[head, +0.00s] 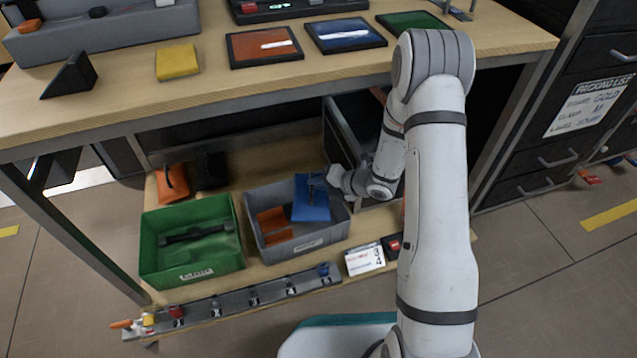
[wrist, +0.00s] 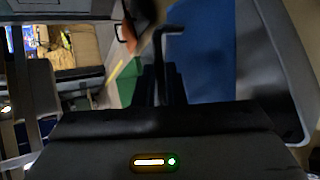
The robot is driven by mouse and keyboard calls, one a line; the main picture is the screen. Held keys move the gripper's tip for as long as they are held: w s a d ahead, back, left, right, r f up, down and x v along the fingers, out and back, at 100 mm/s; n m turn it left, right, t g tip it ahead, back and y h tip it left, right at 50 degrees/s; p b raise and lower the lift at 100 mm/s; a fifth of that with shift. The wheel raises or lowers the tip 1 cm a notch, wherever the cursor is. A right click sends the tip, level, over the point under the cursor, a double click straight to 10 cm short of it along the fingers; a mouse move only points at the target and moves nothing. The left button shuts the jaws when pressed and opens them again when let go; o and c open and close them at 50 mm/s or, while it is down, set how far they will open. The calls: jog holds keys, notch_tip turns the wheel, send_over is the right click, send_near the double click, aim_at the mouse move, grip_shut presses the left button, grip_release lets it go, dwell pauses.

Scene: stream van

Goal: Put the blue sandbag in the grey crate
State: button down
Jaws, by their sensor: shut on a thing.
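The blue sandbag (head: 312,203) is at the right part of the grey crate (head: 331,231), overlapping its back rim in the head view. I cannot tell whether it touches the crate floor. My gripper (head: 325,182) comes in from the right and is shut on the sandbag's dark handle, above the crate. In the wrist view the blue sandbag (wrist: 207,55) fills the upper middle, beside the dark fingers (wrist: 161,88) and the handle. The fingertips are small and partly hidden in the head view. An orange item (head: 272,220) lies in the left part of the crate.
A green crate (head: 160,268) with a black item inside stands left of the grey crate. An orange bag (head: 172,182) and a black object (head: 211,169) stand behind it. A grey rail (head: 235,299) runs in front. The tabletop (head: 120,97) overhangs this lower shelf.

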jog(key=shift+f, duration=0.2)
jog(key=c, duration=1.5)
grip_release()
